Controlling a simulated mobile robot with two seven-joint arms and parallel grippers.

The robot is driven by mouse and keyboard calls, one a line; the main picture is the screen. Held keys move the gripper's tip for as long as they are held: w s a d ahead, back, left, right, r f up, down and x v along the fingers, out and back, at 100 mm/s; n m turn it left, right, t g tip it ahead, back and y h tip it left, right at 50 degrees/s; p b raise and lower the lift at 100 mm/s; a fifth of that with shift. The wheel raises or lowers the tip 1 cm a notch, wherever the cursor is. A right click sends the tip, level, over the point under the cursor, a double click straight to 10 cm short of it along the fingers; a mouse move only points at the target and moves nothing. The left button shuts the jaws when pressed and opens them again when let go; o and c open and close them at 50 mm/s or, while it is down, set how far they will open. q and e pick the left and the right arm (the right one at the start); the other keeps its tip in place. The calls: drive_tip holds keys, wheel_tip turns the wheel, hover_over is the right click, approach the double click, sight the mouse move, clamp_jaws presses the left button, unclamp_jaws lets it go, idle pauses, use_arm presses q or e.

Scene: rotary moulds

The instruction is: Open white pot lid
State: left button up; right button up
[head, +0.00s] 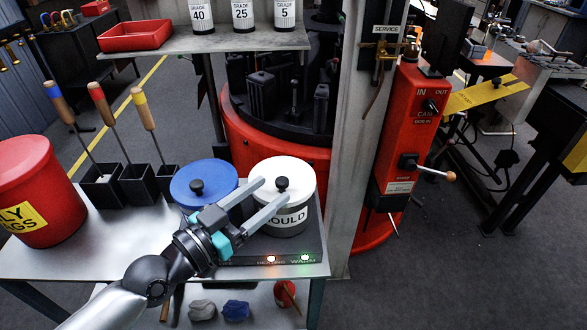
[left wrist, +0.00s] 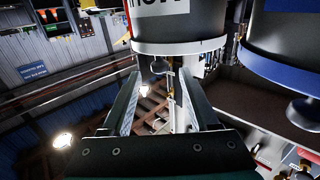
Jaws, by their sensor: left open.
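The white pot (head: 290,222) stands on the warmer plate, its body lettered "OULD" where visible. Its white lid (head: 297,170) sits on top, with a dark round knob (head: 282,184) at the centre. My left gripper (head: 269,193) reaches over the lid from the lower left, open, with its two fingers apart around the knob. Whether they touch it I cannot tell. In the left wrist view the picture is inverted: the lid's white rim (left wrist: 180,47) is at the top and the knob (left wrist: 160,68) shows between the fingers. My right gripper is not in view.
A pot with a blue lid (head: 195,172) stands close on the left. Black holders (head: 138,186) with handled tools and a red bin (head: 38,190) are further left. A grey shelf (head: 215,42) with canisters is above. The warmer front (head: 240,260) shows red and green lights.

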sight(294, 183)
use_arm(q)
drive_tip(key=x, duration=0.7)
drive_tip(key=shift+w+d+f+p, duration=0.1)
drive_tip(key=shift+w+d+p, duration=0.2)
clamp_jaws()
idle(1.2)
